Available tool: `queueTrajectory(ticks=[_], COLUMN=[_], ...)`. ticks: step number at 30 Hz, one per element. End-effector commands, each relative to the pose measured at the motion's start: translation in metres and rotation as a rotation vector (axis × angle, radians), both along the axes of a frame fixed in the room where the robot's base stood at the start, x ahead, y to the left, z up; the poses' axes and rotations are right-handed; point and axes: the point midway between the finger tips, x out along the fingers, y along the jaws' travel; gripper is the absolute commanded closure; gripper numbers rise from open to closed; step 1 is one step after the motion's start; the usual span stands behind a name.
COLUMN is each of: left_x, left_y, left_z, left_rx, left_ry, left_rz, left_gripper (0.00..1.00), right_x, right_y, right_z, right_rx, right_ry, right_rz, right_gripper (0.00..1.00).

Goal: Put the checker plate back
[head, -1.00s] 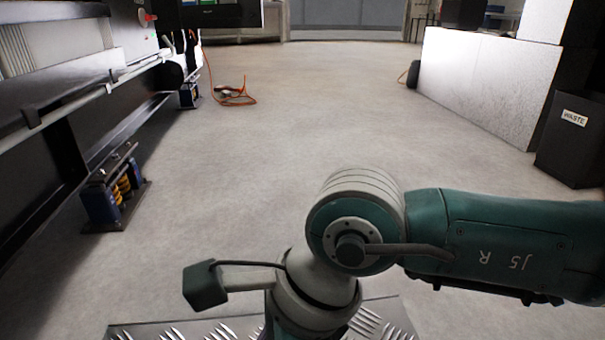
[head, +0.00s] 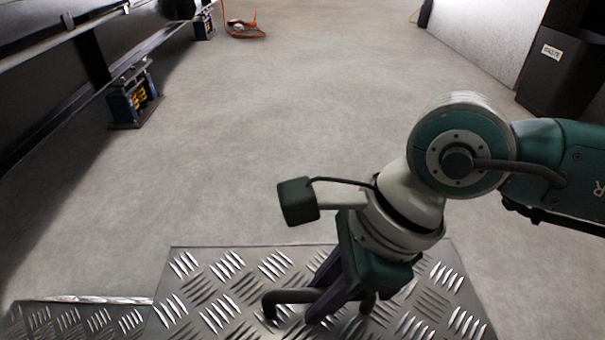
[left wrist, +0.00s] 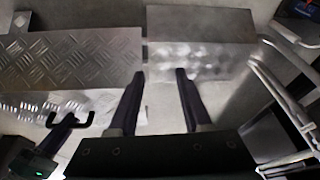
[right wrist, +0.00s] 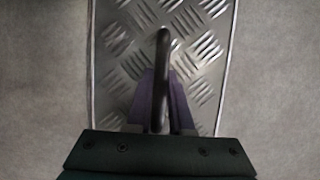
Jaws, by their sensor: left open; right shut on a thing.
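The checker plate (head: 230,285) is a grey metal plate with raised tread marks at the bottom of the head view. My right gripper (head: 320,308) is shut on its dark bar handle (head: 285,297). The right wrist view shows the handle (right wrist: 162,70) between the fingers, with the plate (right wrist: 205,65) beyond. In the left wrist view, the held plate (left wrist: 28,103) is at lower left. My left gripper (left wrist: 160,74) is open and empty there. The held plate's height above the floor is unclear.
Another tread-marked plate (head: 80,320) shows at lower left, with a smooth metal surface (left wrist: 195,60) beside it in the left wrist view. A spring mount (head: 133,97) stands at left. A dark bin (head: 553,75) stands at right. The floor ahead is clear up to an orange cable (head: 243,30).

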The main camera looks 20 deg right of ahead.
Motion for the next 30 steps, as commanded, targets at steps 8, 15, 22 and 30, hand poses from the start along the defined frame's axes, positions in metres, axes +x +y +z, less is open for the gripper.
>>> queueTrajectory(ticks=[8,15,22,30], left_x=[0.002,0.002,0.002,0.001], left_y=[-0.002,-0.001,-0.001,0.0], left_z=[-0.054,-0.096,-0.111,-0.132], left_rx=[-0.007,-0.006,-0.006,0.001], left_ry=[-0.006,-0.006,-0.005,-0.005], left_rz=[0.005,0.005,0.005,0.0], left_gripper=[0.51,0.51,0.51,0.51], right_x=[0.0,0.0,0.0,0.0], right_y=[0.001,0.001,0.001,0.001], right_z=[-0.073,-0.129,-0.15,-0.175], right_rx=[0.004,0.004,0.004,0.004], right_ry=[-0.001,-0.001,-0.003,-0.002], right_rz=[-0.002,-0.002,-0.002,-0.003], right_gripper=[1.0,1.0,1.0,1.0])
